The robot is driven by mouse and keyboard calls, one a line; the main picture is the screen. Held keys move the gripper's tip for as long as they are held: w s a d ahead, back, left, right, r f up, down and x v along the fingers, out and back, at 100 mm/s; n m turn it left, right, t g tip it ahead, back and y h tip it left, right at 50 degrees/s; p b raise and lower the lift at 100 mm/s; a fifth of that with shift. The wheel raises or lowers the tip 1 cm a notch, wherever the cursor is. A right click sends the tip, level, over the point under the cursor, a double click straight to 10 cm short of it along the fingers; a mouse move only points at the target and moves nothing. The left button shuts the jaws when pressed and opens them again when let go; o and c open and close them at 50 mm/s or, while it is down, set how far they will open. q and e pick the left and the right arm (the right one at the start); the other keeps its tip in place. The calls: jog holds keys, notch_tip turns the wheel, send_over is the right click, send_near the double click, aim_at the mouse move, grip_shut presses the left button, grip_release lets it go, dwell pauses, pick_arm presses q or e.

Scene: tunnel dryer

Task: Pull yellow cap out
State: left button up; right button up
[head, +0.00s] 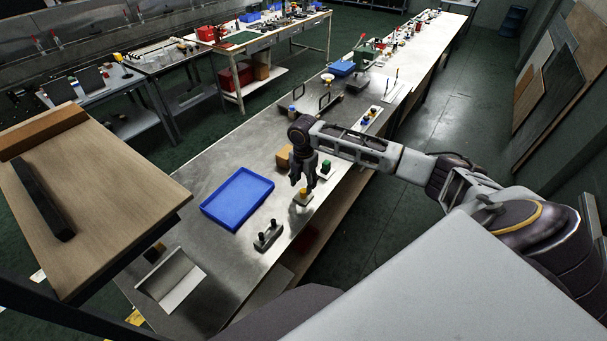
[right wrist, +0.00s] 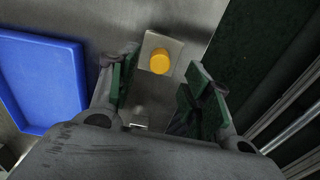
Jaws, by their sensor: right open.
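The yellow cap (head: 303,191) sits on a small metal block (head: 303,200) on the steel bench, near the bench's front edge. In the right wrist view the round yellow cap (right wrist: 160,63) shows from above on its square metal plate (right wrist: 176,47). My right gripper (head: 303,185) is open and empty, pointing down just above the cap. In the right wrist view its two green-padded fingers (right wrist: 160,95) are spread apart, with the cap ahead of the gap between them. I cannot see contact with the cap. My left gripper is not in view.
A blue tray (head: 238,198) lies left of the cap; it also shows in the wrist view (right wrist: 40,85). A dark fixture with two posts (head: 268,236) stands nearer me. A green-topped piece (head: 326,167) and an orange-brown block (head: 284,156) stand close behind the gripper.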

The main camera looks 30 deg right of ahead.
aim_at(304, 191)
jog(key=shift+f+p, duration=0.35)
jog(key=shift+f, duration=2.35)
jog(key=shift+c, duration=0.2)
grip_shut()
